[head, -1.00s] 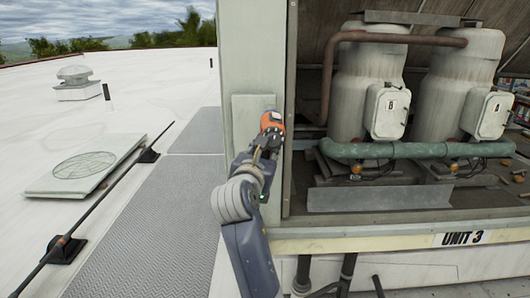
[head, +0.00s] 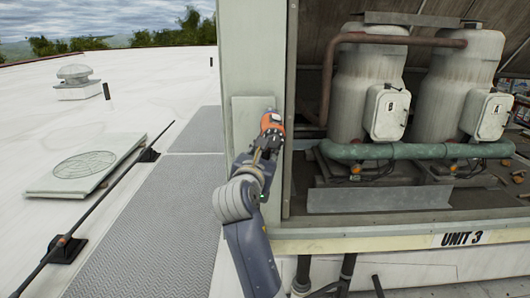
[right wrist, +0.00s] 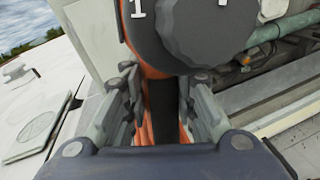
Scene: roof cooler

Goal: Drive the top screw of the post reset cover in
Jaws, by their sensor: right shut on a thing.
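The post reset cover (head: 242,118) is a pale flat plate on the face of the grey-green post (head: 243,50). My right gripper (head: 269,139) is in front of the cover's right side, shut on an orange and dark power driver (head: 271,120). In the right wrist view the fingers (right wrist: 158,100) clasp the driver's orange and black handle (right wrist: 160,115), with a dark numbered collar (right wrist: 205,30) above. The driver's tip and the cover's top screw are hidden, so I cannot tell whether they touch. My left gripper is not in view.
Right of the post is an open bay with two tanks (head: 365,70), a green pipe (head: 420,151) and a ledge marked UNIT 3 (head: 461,239). On the left are a grey walkway (head: 150,230), a thin rod (head: 105,200) and a roof vent plate (head: 85,165).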

